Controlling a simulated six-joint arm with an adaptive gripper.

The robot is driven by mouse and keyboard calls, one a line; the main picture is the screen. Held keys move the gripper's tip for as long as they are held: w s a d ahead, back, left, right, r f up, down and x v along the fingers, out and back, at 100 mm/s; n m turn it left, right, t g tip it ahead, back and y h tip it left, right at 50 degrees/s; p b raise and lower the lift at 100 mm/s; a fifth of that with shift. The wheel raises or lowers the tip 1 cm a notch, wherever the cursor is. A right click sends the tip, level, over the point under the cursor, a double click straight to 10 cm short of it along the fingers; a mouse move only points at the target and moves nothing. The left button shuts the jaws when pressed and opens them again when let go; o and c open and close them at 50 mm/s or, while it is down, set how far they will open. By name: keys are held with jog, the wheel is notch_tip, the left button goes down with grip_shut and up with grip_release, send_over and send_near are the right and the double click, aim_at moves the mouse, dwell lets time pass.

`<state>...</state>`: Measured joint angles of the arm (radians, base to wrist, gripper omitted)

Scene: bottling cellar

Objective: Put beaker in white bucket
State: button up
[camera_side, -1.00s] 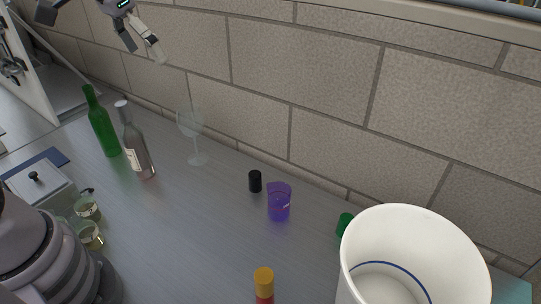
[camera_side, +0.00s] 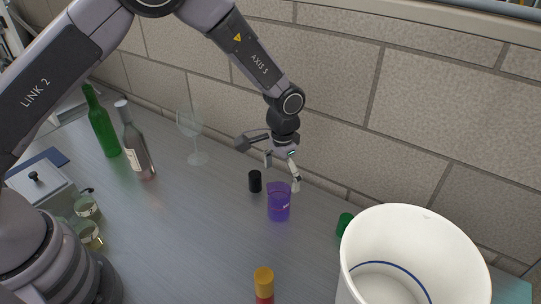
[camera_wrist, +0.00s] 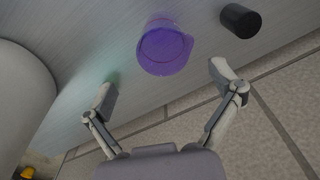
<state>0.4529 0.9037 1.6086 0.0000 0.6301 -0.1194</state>
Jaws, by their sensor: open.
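The beaker (camera_side: 279,204) is a purple, see-through cup standing upright on the grey worktop near the brick wall. In the wrist view the beaker (camera_wrist: 165,48) lies just beyond the fingertips, near the middle between them. My gripper (camera_side: 283,176) is open and empty, right behind and slightly above the beaker in the side view; it also shows in the wrist view (camera_wrist: 163,80). The white bucket (camera_side: 416,240) stands at the lower right with its mouth up and a blue line inside. Its wall (camera_wrist: 22,100) shows at the left of the wrist view.
A black cap (camera_side: 255,181) stands close left of the beaker. A green item (camera_side: 344,223) sits beside the bucket. A red bottle with a yellow top (camera_side: 264,282) is in front. A wine glass (camera_side: 195,140) and two bottles (camera_side: 140,150) stand further left.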

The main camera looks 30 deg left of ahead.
aim_at(279, 202)
jog(key=f, duration=0.9)
jog(key=shift+a+f, duration=0.1)
jog(key=shift+a, duration=0.1)
jog(key=c, duration=1.1)
